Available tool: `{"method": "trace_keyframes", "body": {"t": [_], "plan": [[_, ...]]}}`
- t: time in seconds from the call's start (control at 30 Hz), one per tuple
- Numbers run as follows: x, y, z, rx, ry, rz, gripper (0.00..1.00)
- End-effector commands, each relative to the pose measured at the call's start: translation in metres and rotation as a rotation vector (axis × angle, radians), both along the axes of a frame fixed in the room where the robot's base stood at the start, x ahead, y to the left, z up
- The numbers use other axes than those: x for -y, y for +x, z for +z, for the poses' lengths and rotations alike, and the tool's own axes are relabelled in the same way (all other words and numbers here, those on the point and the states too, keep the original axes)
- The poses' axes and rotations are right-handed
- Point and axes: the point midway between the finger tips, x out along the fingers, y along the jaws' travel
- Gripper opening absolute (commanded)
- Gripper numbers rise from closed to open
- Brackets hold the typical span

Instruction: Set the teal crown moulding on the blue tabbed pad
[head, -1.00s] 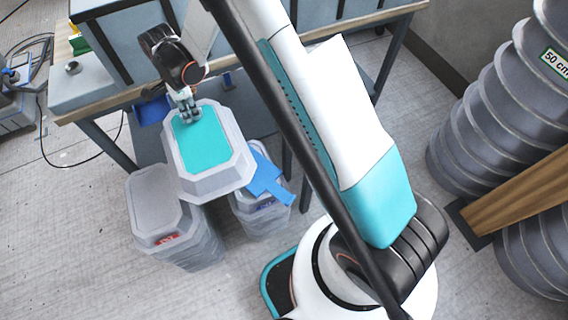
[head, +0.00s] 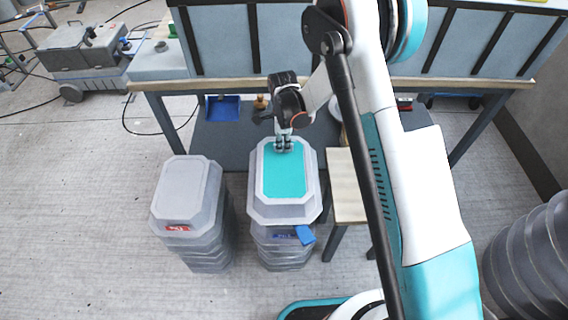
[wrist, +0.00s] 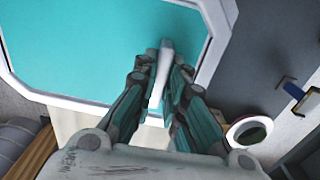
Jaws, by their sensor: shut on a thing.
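The teal crown moulding (head: 287,182) is a grey eight-sided lid shape with a teal top. It is over the right grey stack (head: 284,255), roughly level in the head view. The blue tabbed pad is mostly hidden beneath it; one blue tab (head: 305,235) sticks out at the front right. I cannot tell whether the moulding touches the pad or hovers. My gripper (head: 283,145) is shut on the moulding near its far end. In the wrist view my fingers (wrist: 160,85) close on a pale upright rib over the teal face (wrist: 90,45).
A second grey stack (head: 188,210) with a red label stands close at the left. A wooden-topped stand (head: 346,185) is close at the right. A workbench (head: 170,85) is behind, with a blue dustpan (head: 222,108) on its lower shelf. Ribbed grey moulds (head: 530,260) stand far right.

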Motion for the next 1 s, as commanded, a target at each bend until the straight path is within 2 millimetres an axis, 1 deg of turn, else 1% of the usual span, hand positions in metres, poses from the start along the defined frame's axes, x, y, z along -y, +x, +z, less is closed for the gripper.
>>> {"method": "trace_keyframes", "body": {"t": [0.03,0.13,0.2,0.47,0.7,0.77,1.0], "plan": [[0.000,0.000,-0.015,0.000,0.000,0.000,0.00],[0.000,0.000,-0.031,0.000,0.000,0.000,0.00],[0.000,0.000,-0.039,0.000,0.000,0.000,0.00],[0.000,0.000,-0.053,-0.001,0.000,0.000,0.00],[0.000,0.000,-0.086,0.000,0.000,0.000,0.00],[0.000,0.000,-0.088,0.000,0.000,0.000,0.00],[0.000,0.000,-0.087,-0.001,0.000,0.000,0.00]]}}
